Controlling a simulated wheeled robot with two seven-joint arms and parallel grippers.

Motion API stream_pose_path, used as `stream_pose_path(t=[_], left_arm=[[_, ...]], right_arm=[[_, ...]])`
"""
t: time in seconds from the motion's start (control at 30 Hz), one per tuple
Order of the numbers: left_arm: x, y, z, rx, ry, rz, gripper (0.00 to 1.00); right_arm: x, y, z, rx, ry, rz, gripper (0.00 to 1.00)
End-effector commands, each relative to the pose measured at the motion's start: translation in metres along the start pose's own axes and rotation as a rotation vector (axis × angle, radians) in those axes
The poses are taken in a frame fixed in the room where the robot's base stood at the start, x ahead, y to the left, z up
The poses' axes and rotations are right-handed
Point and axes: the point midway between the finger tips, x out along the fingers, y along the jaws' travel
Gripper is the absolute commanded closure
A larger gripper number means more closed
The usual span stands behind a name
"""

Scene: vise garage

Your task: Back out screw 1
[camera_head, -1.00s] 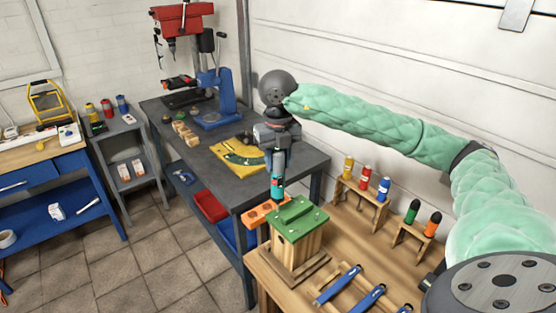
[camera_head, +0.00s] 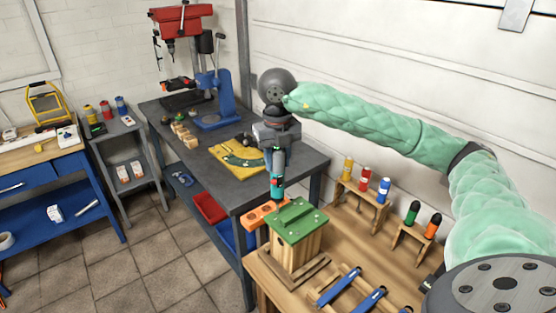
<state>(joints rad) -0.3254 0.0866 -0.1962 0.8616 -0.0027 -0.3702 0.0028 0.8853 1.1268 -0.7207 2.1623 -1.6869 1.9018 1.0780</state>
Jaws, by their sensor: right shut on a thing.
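My right gripper (camera_head: 278,158) points down, shut on a teal screwdriver-like tool (camera_head: 277,187). The tool stands about upright over the back-left part of a green lid (camera_head: 299,222). The lid lies on a small wooden box (camera_head: 301,245) on the wooden bench. Small pale screw heads show on the lid, too small to tell apart by number. The tool's tip and any screw under it cannot be made out, so I cannot tell whether they touch. My left gripper is not in view.
An orange block with holes (camera_head: 262,214) sits just left of the box. Blue-handled tools (camera_head: 338,287) lie in front. Racks with coloured bottles (camera_head: 364,183) stand to the right. The grey table (camera_head: 215,158) behind carries a yellow piece (camera_head: 238,157) and a drill press (camera_head: 182,27).

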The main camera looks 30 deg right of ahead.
Motion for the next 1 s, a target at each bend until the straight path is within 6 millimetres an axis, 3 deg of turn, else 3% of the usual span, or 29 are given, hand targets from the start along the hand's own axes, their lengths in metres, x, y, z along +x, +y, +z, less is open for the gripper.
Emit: stream_pose_path(t=[1.0], left_arm=[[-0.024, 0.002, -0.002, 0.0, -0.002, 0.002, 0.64]], right_arm=[[-0.065, 0.0, 0.001, 0.0, -0.005, 0.002, 0.89]])
